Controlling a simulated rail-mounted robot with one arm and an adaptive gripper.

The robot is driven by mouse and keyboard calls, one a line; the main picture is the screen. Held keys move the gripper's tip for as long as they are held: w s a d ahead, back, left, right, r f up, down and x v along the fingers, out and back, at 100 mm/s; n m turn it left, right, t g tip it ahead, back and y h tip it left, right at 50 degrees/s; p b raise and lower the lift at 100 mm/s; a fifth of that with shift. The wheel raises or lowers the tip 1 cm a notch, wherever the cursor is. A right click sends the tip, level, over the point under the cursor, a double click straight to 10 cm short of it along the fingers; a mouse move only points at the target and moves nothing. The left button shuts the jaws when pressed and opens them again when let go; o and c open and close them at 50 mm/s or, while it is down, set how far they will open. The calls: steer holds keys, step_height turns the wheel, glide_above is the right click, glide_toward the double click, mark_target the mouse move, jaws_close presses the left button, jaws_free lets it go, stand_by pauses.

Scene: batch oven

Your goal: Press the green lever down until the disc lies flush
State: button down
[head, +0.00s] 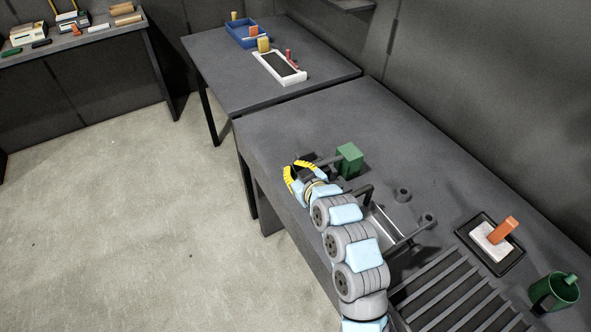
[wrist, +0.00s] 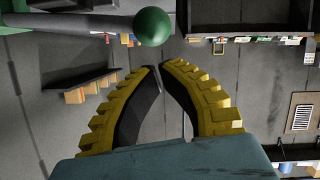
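In the wrist view, a green ball knob (wrist: 152,26) sits at the end of a grey rod (wrist: 70,25), just beyond my fingertips. My gripper (wrist: 157,67) has yellow ribbed fingers with black pads; the tips come together with nothing visible between them. The knob appears apart from the tips. In the head view, my gripper (head: 293,176) is over the front left part of the near bench, left of a green block (head: 349,160). The knob cannot be made out there. I cannot identify the disc in either view.
A metal tray-like piece with dark handles (head: 392,228) lies partly behind my arm. To the right are a slatted rack (head: 450,290), a dark tray (head: 513,262) with an orange-handled block, and a green mug (head: 567,290). The far bench (head: 222,68) holds a blue bin (head: 240,38).

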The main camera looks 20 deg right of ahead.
steer(key=v, duration=1)
steer(key=shift+s+r, duration=0.25)
steer(key=shift+r, duration=0.2)
steer(key=shift+d, duration=0.15)
